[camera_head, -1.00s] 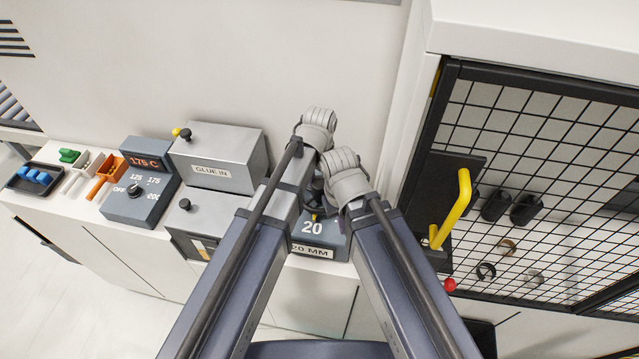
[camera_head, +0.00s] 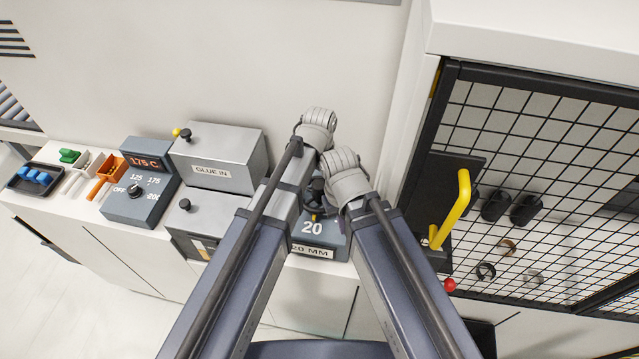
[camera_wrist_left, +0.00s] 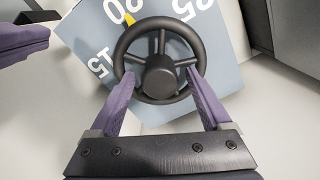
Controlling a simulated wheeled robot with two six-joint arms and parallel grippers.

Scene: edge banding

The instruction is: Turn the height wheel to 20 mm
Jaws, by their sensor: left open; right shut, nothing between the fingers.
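The black height wheel (camera_wrist_left: 158,75), with a round hub and spokes, sits on a blue-grey dial plate (camera_wrist_left: 75,35) in the left wrist view. A yellow pointer mark lies by the 20; the 15 and 25 are also visible. My left gripper (camera_wrist_left: 160,78) is open, with one purple finger at each side of the wheel's near rim. Purple fingers of my right gripper (camera_wrist_left: 22,44) show at the upper left, apart from the wheel and shut. In the head view, the wheel (camera_head: 317,187) is partly hidden between my arms, above the "20" display (camera_head: 312,227) and "20 MM" label.
The grey GLUE IN box (camera_head: 218,160) and the 175 C temperature dial box (camera_head: 140,195) stand to the left. A mesh guard door (camera_head: 550,150) with a yellow handle (camera_head: 463,200) stands close on the right. A red button (camera_head: 449,285) is below it.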

